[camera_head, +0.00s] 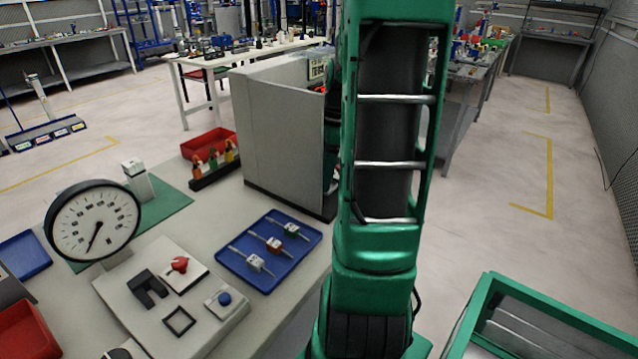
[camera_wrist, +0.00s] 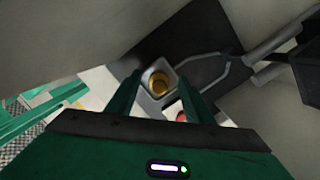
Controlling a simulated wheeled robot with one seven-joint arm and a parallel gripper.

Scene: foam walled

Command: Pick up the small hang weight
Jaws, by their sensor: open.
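In the wrist view my gripper (camera_wrist: 160,92) is open, with its two dark green fingers apart. Ahead of the fingertips, in the gap between them, is a small brass-coloured round thing (camera_wrist: 158,84) in a pale square surround. It may be the small hang weight, but I cannot tell for sure. I see no contact between it and the fingers. In the head view my green arm hides the gripper, and no hang weight can be made out there.
Grey walls stand close around the gripper in the wrist view. In the head view a grey walled enclosure (camera_head: 278,135) stands left of my arm. A blue tray (camera_head: 254,266), a dial gauge (camera_head: 93,221) and a red bin (camera_head: 208,140) share its table.

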